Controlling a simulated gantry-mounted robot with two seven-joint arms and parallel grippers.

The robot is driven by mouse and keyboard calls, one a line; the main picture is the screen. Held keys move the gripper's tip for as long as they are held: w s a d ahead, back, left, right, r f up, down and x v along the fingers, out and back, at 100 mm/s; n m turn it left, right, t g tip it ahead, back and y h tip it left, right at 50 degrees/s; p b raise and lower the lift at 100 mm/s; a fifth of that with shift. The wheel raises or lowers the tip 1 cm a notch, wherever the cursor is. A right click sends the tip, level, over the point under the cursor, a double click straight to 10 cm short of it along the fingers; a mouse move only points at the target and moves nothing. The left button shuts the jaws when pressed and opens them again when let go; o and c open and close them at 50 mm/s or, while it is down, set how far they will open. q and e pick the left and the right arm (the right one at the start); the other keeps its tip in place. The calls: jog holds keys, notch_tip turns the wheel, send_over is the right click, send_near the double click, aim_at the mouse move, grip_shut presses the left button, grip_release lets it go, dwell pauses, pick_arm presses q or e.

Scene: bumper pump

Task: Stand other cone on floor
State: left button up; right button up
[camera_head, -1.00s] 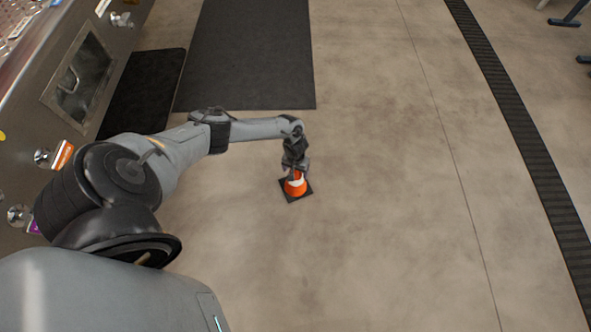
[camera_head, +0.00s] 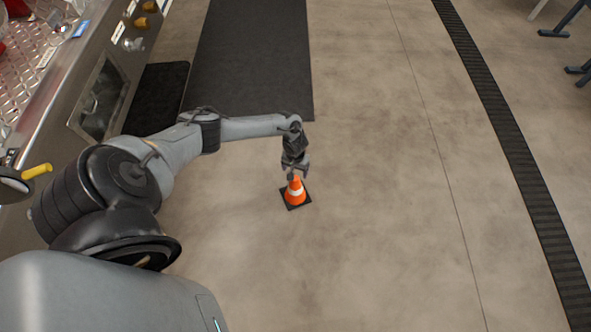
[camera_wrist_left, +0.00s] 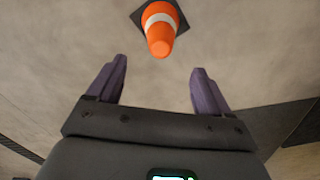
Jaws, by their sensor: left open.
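An orange cone (camera_head: 295,193) with a white band and a black square base stands upright on the concrete floor in the head view. My left gripper (camera_head: 294,167) is just above its tip in that view, open. In the left wrist view the cone (camera_wrist_left: 160,30) shows at the top, beyond the two purple fingers. The left gripper (camera_wrist_left: 154,85) has nothing between its fingers, and the cone tip is apart from them. My right gripper is in neither view.
A dark mat (camera_head: 250,60) lies behind the cone, with a smaller black mat (camera_head: 158,95) beside it. A metal counter (camera_head: 75,90) runs along the left. A dark grooved strip (camera_head: 510,150) crosses the floor at right. Floor around the cone is clear.

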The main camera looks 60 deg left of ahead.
pick_arm(q)
jog(key=d+r+m+t+h, duration=0.1)
jog(key=d+r+m+t, duration=0.2)
jog(key=d, duration=1)
jog(key=d+r+m+t, duration=0.1)
jog(key=d+r+m, duration=0.3)
jog(key=d, duration=0.9)
jog(key=s+a+r+m, duration=0.1)
jog(key=s+r, duration=0.5)
jog(key=r, duration=0.3)
jog(key=s+a+r+m, duration=0.1)
jog(key=s+r, duration=0.5)
jog(key=r, duration=0.3)
jog(key=shift+s+m+y, duration=0.2)
jog(key=shift+m+y, duration=0.2)
jog(key=shift+a, duration=0.1)
